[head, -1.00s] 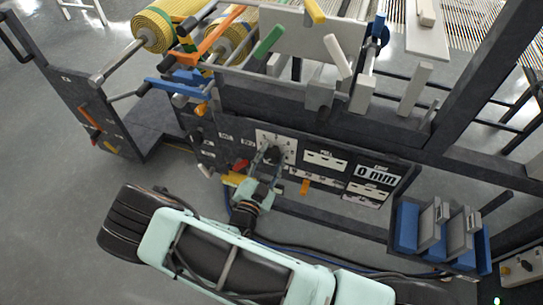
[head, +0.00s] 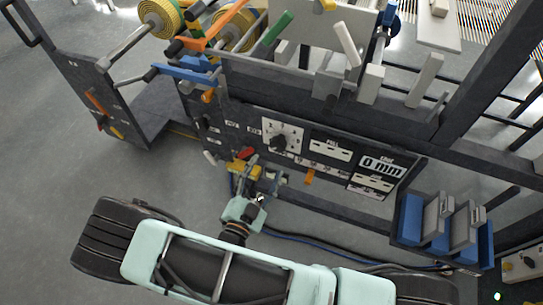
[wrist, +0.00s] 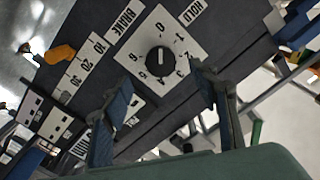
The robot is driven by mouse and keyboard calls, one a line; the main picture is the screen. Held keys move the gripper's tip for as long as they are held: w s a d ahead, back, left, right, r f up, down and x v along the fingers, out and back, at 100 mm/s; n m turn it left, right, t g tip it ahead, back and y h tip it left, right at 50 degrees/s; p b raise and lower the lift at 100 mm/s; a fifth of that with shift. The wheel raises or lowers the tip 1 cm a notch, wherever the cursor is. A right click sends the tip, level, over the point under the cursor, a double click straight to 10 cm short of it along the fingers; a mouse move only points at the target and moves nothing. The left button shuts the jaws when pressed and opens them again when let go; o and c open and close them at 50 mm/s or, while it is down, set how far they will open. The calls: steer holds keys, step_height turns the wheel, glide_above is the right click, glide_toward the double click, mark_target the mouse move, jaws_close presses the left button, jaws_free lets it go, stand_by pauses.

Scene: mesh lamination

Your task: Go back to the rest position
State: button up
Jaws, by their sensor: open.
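My gripper (head: 262,180) is open and empty in front of the machine's control panel, below the rotary dial. In the wrist view its two fingers (wrist: 158,112) stand apart with nothing between them. The black dial knob (head: 278,143) sits on a white plate with numbers; it also shows in the wrist view (wrist: 160,60), beyond the fingertips and apart from them. My arm reaches up from the bottom of the head view. No rest position is marked in the frames.
The machine panel carries a "0 mm" display (head: 382,167), an orange lever (head: 309,177) and a red handle (head: 246,153). Blue trays (head: 411,219) stick out at the right. Yellow rolls (head: 160,18) are at the top left. The floor (head: 60,150) at the left is clear.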

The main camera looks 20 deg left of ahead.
steer(key=shift+s, duration=1.05)
